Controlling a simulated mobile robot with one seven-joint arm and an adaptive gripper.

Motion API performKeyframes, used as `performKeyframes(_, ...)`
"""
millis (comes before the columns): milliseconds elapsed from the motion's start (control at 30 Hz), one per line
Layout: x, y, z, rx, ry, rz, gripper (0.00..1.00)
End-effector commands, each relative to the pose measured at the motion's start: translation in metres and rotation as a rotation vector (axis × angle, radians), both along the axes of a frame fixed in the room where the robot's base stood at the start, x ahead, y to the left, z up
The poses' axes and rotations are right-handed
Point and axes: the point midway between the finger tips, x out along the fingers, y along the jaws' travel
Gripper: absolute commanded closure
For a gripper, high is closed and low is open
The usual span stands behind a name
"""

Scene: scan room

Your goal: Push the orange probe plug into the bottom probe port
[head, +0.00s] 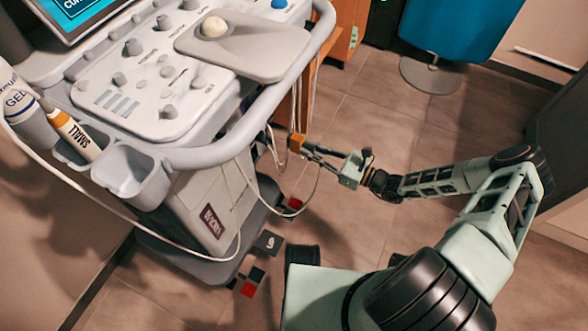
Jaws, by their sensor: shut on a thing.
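The orange probe plug (296,143) is at the tip of my gripper (306,148), beside the right side of the ultrasound cart. My gripper is shut on the plug and reaches in from the right, below the console's grey rail. A thin white cable hangs near the plug. The bottom probe port cannot be made out; the cart side facing the plug is mostly turned away or under the console. I cannot tell whether the plug touches the cart.
The ultrasound console (160,85) overhangs, with a grey handle rail (260,120). Looped white cables (240,190) hang around its front and side. A gel bottle (28,118) and an empty grey holder (130,175) are at left. A blue chair (455,25) stands behind; floor between is clear.

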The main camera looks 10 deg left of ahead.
Motion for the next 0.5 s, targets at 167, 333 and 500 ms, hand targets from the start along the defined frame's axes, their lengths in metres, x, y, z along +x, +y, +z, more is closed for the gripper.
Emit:
performKeyframes(167,-0.023,0.033,-0.045,0.000,0.004,0.034,1.00)
performKeyframes(333,-0.035,0.047,-0.063,-0.003,0.004,0.048,1.00)
performKeyframes(500,-0.036,0.050,-0.066,-0.003,0.003,0.051,1.00)
